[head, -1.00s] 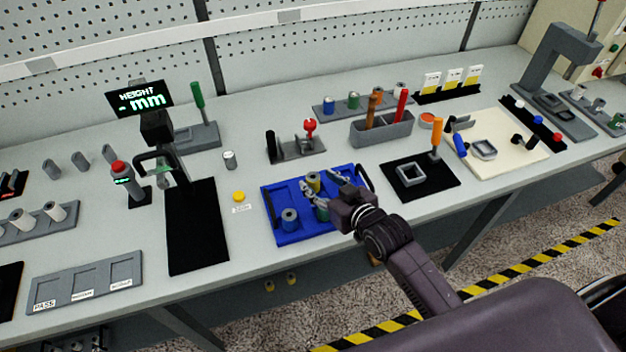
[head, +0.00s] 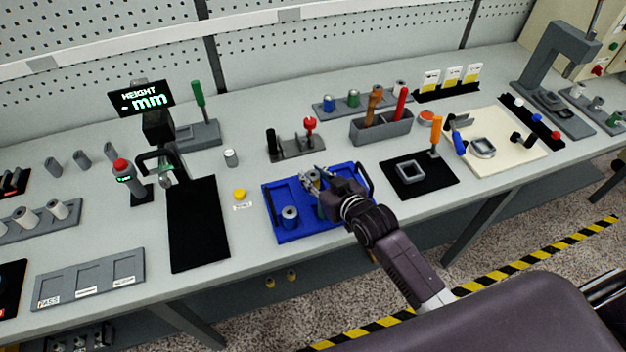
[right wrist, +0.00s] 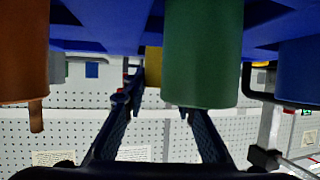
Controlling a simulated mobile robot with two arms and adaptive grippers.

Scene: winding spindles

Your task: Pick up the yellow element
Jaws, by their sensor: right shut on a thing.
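The yellow element (head: 314,175) is a small upright cylinder in the back part of the blue tray (head: 287,238). My right gripper (head: 313,181) reaches over the tray from the right, with its fingers around the yellow element, shut on it. In the right wrist view, which looks upside down, the yellow element (right wrist: 153,66) shows between the far ends of the fingers, partly hidden by a nearer green cylinder (right wrist: 203,50). I cannot tell whether the yellow element is lifted off the tray. My left gripper is not in view.
An orange-brown cylinder (right wrist: 22,50) is near in the right wrist view. A black mat with a grey square frame (head: 411,171) lies right of the tray. A yellow button (head: 239,194) is to the left.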

